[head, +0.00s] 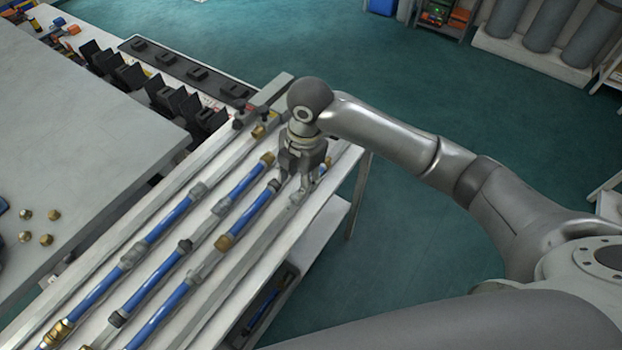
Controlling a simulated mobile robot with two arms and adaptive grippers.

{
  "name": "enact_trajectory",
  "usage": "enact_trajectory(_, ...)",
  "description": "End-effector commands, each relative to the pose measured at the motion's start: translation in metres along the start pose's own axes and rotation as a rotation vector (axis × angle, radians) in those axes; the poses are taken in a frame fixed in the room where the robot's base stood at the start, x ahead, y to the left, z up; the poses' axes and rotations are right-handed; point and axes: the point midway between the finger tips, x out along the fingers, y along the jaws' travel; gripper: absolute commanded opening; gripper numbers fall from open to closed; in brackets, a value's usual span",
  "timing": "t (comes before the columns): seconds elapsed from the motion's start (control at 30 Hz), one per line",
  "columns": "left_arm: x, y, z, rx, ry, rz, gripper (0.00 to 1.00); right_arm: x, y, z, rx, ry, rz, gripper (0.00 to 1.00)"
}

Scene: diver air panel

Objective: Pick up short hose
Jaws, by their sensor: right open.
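Several blue hoses with grey and brass end fittings lie in slanting rows on a pale rack (190,312). One blue hose piece (250,178) ends in a brass fitting near the far end of the rack. Another blue hose piece (253,212) runs up to a dark fitting beside my right gripper (297,184). That gripper is open and points down over the far right part of the rack. I cannot tell whether its fingers touch a hose. Which hose is the short one is not clear. My left gripper is not in view.
A grey table (90,130) stands at the left, with several brass fittings (46,239) on it. A row of black holders (160,92) lies behind the rack. A lower shelf holds a dark tray (262,310). Grey cylinders (545,25) stand far right. Open floor (420,85) lies beyond.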

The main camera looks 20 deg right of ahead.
Motion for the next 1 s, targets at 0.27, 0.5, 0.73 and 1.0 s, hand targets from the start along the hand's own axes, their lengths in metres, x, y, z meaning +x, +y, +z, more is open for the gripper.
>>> enact_trajectory(0.27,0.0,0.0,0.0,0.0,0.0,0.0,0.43,-0.043,0.015,0.052,-0.16,-0.068,-0.085,0.43)
enact_trajectory(0.5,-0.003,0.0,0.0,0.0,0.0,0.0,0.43,-0.026,0.013,0.058,-0.179,-0.069,-0.1,0.43)
enact_trajectory(0.73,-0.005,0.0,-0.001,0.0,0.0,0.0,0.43,0.004,0.012,0.06,-0.178,-0.07,-0.095,0.43)
enact_trajectory(1.0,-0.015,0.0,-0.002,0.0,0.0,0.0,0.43,0.032,0.011,0.058,-0.178,-0.069,-0.098,0.43)
